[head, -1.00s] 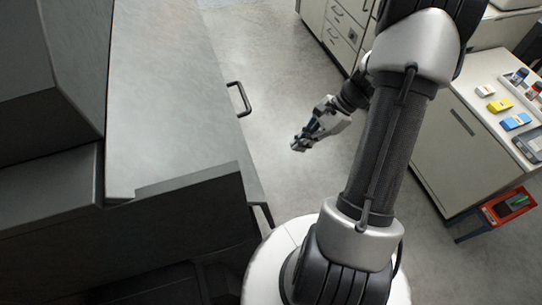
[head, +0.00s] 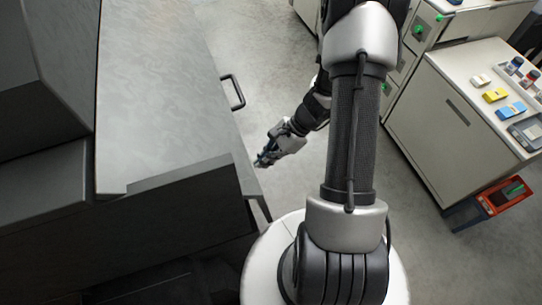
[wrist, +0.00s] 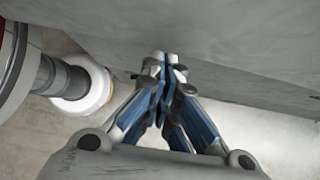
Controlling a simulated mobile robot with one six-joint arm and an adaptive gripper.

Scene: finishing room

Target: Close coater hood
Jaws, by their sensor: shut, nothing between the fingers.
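The coater hood (head: 160,95) is the large light-grey panel on the left in the head view, with a black bar handle (head: 236,92) at its right edge. How far open it stands is hard to tell. My gripper (head: 264,160) is shut and empty, just right of the panel's edge and nearer than the handle. In the wrist view the shut fingertips (wrist: 166,60) point at a broad grey surface (wrist: 230,35), close to it; contact cannot be told. The handle does not show clearly there.
Dark machine housing (head: 130,225) lies below and left of the panel. A cream cabinet (head: 450,130) at the right carries small coloured boxes (head: 495,95). A red bin (head: 503,195) stands beside it. Clear grey floor (head: 270,60) lies between machine and cabinets.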

